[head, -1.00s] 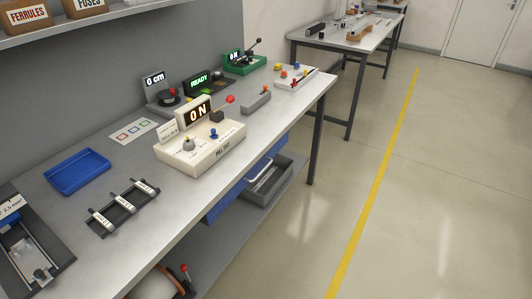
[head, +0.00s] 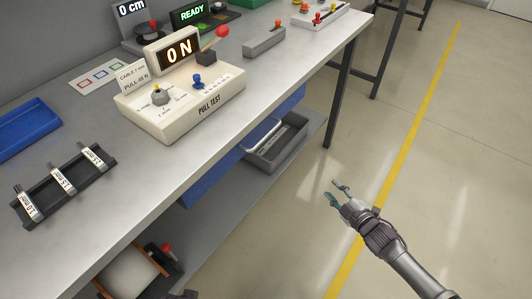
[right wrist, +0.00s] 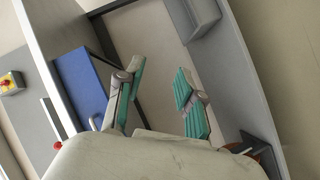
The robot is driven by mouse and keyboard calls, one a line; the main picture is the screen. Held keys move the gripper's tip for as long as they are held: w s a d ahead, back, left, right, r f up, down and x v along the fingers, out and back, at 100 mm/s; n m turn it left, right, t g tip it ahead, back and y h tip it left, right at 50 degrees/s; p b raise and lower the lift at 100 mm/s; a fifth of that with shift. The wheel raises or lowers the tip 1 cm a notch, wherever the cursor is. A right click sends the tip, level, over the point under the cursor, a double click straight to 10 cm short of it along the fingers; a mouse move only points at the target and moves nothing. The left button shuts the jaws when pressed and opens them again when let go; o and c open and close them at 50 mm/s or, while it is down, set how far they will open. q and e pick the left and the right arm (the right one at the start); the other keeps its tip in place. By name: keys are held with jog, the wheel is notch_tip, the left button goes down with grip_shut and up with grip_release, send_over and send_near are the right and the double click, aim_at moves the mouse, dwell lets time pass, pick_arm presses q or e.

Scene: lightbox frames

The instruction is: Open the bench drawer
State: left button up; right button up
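The bench drawer (head: 208,182) is a blue box under the bench top, with a pale bar handle (head: 262,134) on its front. It looks shut, but its edges are partly hidden by the bench. In the right wrist view the blue drawer (right wrist: 80,88) is at the left, under the bench edge. My right gripper (head: 338,193) is over the floor, to the right of the drawer and apart from it. In the right wrist view its two green-padded fingers (right wrist: 160,95) are spread with nothing between them. My left gripper is not in view.
The bench top (head: 180,165) holds a pull tester (head: 185,105), a cable rack (head: 62,187) and a blue tray (head: 28,130). A grey bin (head: 278,145) stands on the lower shelf beside the drawer. A bench leg (head: 340,95) stands at the right end. Floor in front is clear.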

jog(key=w+a+r+n+y+b, duration=0.2)
jog(key=a+r+n+y+b, duration=0.3)
jog(key=r, duration=0.4)
jog(key=n+g+y+b, duration=0.2)
jog(key=n+y, duration=0.3)
jog(key=n, duration=0.3)
send_near(267, 134)
pick_arm(q)
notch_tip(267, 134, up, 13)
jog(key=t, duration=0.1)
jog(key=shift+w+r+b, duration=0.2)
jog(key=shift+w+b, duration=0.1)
jog(key=shift+b, duration=0.05)
pick_arm(e)
jog(key=shift+f+x, duration=0.15)
jog(key=shift+x, duration=2.35)
jog(key=shift+f+x, duration=0.15)
jog(key=shift+x, duration=2.35)
jog(key=shift+w, duration=0.1)
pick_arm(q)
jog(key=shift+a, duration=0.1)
pick_arm(e)
grip_shut()
